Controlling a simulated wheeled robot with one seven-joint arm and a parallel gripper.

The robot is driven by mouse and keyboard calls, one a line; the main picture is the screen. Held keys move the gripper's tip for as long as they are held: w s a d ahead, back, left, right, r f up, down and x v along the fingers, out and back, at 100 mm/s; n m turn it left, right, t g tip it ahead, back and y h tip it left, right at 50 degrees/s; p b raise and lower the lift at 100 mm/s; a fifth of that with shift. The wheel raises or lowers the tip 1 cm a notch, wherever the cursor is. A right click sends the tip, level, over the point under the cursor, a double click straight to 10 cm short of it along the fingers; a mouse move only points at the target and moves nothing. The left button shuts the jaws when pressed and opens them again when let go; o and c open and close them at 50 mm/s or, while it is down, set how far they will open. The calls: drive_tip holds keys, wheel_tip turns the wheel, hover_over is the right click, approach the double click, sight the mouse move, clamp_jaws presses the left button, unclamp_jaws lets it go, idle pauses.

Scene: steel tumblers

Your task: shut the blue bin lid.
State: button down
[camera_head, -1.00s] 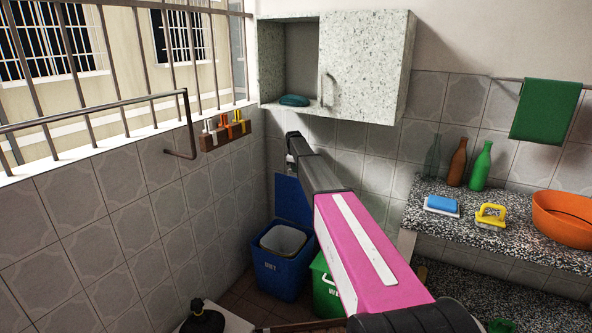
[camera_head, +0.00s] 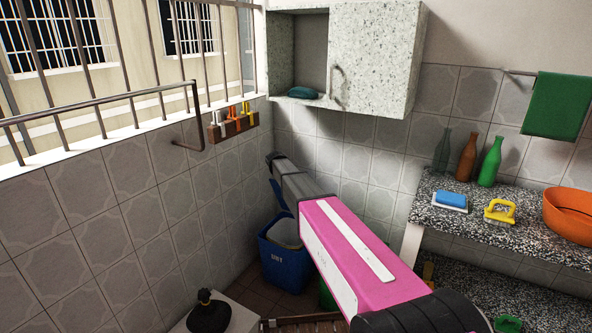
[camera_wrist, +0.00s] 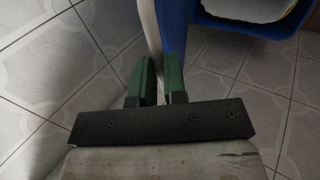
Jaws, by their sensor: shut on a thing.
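The blue bin (camera_head: 283,266), marked DRY, stands on the floor in the corner, open, with a pale liner inside. Its blue lid (camera_head: 277,194) is raised at the back left of the bin and mostly hidden behind my arm. In the wrist view the lid (camera_wrist: 176,28) is seen nearly edge-on, reaching down to my green-fingered gripper (camera_wrist: 159,68). The fingers are shut on the lid's edge. The bin (camera_wrist: 250,24) is at the upper right there, with its pale liner showing. In the head view my gripper is hidden by my arm.
A green bin (camera_head: 327,298) is mostly hidden behind my arm. The tiled wall is close on the left of the blue bin. A speckled counter (camera_head: 470,220) with bottles stands at right. A dark bottle-like object (camera_head: 209,313) is at front left.

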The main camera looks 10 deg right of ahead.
drive_tip(key=s+a+f+t+h, duration=0.45)
drive_tip(key=s+a+f, duration=0.35)
drive_tip(key=s+f, duration=0.45)
drive_tip(key=s+a+f+t+h, duration=0.2)
drive_tip(key=f+t, duration=0.3)
drive_tip(key=f, duration=1.3)
drive_tip(key=shift+s+a, duration=0.5)
drive_tip(key=shift+a, duration=0.1)
drive_tip(key=c, duration=1.2)
unclamp_jaws()
drive_tip(key=shift+o, duration=0.2)
drive_tip(key=v, duration=1)
drive_tip(key=shift+s+a+f, duration=0.15)
drive_tip(key=shift+s+a, duration=0.15)
